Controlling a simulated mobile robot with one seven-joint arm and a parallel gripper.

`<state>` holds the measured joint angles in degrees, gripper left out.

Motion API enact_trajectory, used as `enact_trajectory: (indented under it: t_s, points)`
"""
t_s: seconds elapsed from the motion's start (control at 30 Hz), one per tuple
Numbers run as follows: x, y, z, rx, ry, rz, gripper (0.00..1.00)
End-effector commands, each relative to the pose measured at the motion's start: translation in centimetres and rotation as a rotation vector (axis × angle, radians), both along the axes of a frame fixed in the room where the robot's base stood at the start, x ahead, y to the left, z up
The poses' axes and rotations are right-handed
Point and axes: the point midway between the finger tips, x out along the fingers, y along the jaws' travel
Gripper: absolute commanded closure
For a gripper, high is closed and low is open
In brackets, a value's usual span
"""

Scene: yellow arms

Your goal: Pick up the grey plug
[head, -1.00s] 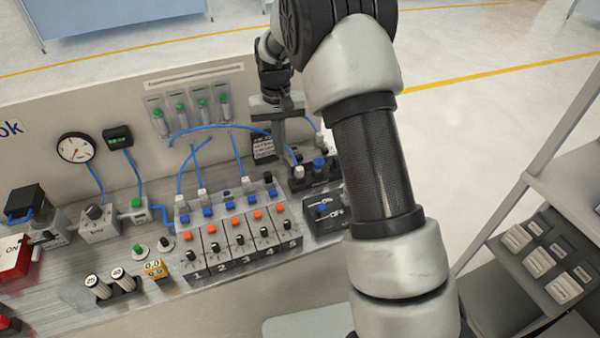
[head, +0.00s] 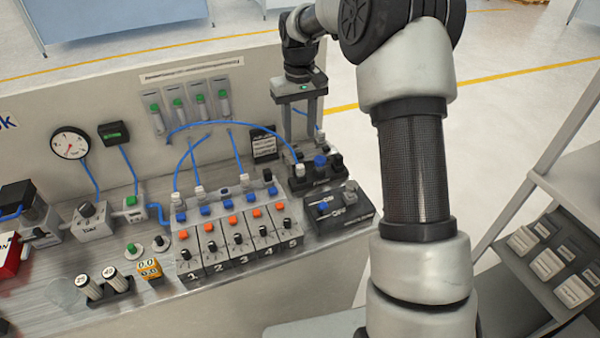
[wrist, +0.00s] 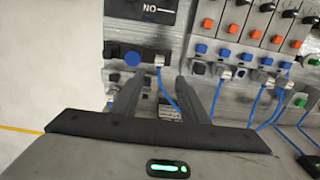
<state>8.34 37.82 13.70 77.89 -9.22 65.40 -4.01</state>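The grey plug (head: 299,171) is a small pale grey connector with a blue tube. It sits upright at the left end of a black holder (head: 324,187), beside a blue plug (head: 320,162) and a black plug (head: 336,160). My gripper (head: 300,141) is open and empty, pointing down above and behind the holder. In the wrist view the grey plug (wrist: 159,61) lies just beyond the gap between my fingertips (wrist: 160,80), with the blue plug (wrist: 132,59) to its left. I cannot tell the exact height between fingertips and plug.
A numbered valve block (head: 238,240) with several blue and orange buttons stands to the left. A black box (head: 345,210) is in front of the holder. A back panel (head: 100,80) with tubes and a gauge (head: 69,143) stands behind. A dark sign (head: 264,145) is close to my gripper.

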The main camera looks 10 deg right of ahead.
Motion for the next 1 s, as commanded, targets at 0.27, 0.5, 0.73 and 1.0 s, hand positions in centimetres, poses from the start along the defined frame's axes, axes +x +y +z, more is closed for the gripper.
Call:
enact_trajectory:
  t_s: [0.27,0.5,0.73,1.0]
  points:
    - [0.0,0.0,-5.7,0.001,0.002,-0.001,0.6]
    - [0.0,0.0,-7.4,0.001,0.001,-0.002,0.6]
    - [-0.1,-0.2,-10.7,0.001,0.003,-0.003,0.6]
    - [0.0,-0.2,-12.3,0.0,-0.001,-0.002,0.6]
